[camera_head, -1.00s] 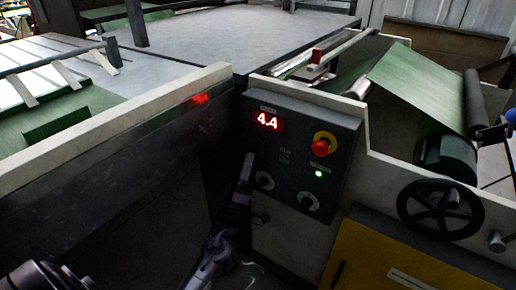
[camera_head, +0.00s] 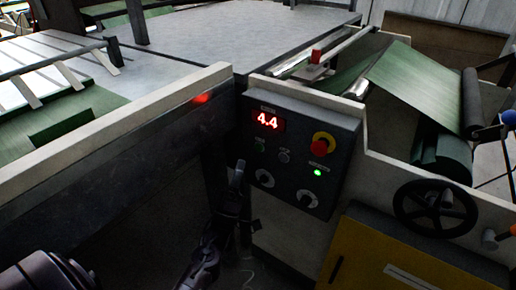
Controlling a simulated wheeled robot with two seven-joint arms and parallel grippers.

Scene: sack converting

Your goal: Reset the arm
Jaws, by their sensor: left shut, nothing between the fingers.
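The panel carries a red display (camera_head: 269,121) reading 4.4, a red mushroom button on a yellow ring (camera_head: 322,144), a lit green lamp (camera_head: 317,172) and two round knobs with light marks (camera_head: 265,178). A gap shows between the fingertips and the nearer knob in the picture; depth is hard to judge. My right gripper is out of view.
A handwheel (camera_head: 436,207) and a yellow door (camera_head: 385,255) are on the machine at right. A roll with green sheet (camera_head: 425,85) lies behind. A pale rail and dark side wall (camera_head: 110,190) stand to the left. The floor gap below is dark.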

